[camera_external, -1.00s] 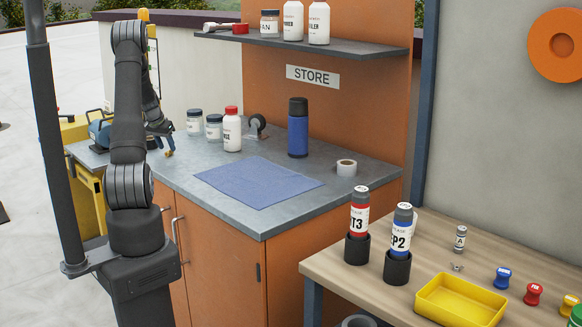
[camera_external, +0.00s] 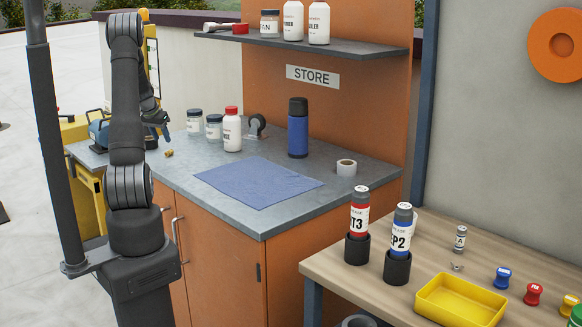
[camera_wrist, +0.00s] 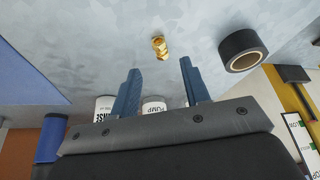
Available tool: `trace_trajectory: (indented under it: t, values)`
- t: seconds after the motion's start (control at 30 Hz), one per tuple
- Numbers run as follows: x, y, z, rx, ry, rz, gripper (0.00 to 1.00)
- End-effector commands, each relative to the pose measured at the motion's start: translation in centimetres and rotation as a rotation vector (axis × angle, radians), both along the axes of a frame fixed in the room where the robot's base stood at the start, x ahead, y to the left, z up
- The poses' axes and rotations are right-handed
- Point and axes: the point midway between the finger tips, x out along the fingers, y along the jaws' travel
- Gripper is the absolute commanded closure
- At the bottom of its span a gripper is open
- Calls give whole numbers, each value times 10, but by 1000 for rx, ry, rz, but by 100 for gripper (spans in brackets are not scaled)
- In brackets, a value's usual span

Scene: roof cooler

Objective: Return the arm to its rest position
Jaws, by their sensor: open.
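My gripper (camera_wrist: 157,82) is open in the wrist view, with its two blue-grey fingers apart and nothing between them. A small brass fitting (camera_wrist: 159,46) lies on the grey counter beyond the fingertips, apart from them. In the external view my gripper (camera_external: 167,131) is at the left end of the counter, partly hidden by my arm, above the brass fitting (camera_external: 169,153). My arm stands upright and bent over at the top.
A blue mat (camera_external: 258,181) lies in front. A shelf (camera_external: 300,40) overhangs the back. A dark post (camera_external: 52,140) stands left of my arm.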

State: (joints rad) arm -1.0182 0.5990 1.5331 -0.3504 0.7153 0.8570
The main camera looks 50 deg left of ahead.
Motion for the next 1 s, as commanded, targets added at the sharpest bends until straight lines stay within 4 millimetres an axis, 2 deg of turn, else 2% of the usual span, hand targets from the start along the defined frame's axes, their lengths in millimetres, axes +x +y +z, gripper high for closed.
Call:
trace_trajectory:
  t: [0.1,0.33,0.37,0.4,0.57,1.0]
  values:
    - [8,3,-23,-3,3,-1,57]
    - [23,9,-62,-3,2,-1,57]
    - [24,9,-63,-1,1,-1,57]
    - [24,10,-48,5,-3,0,57]
    - [24,9,-15,5,-2,-1,57]
    - [51,-66,29,3,-1,-5,57]
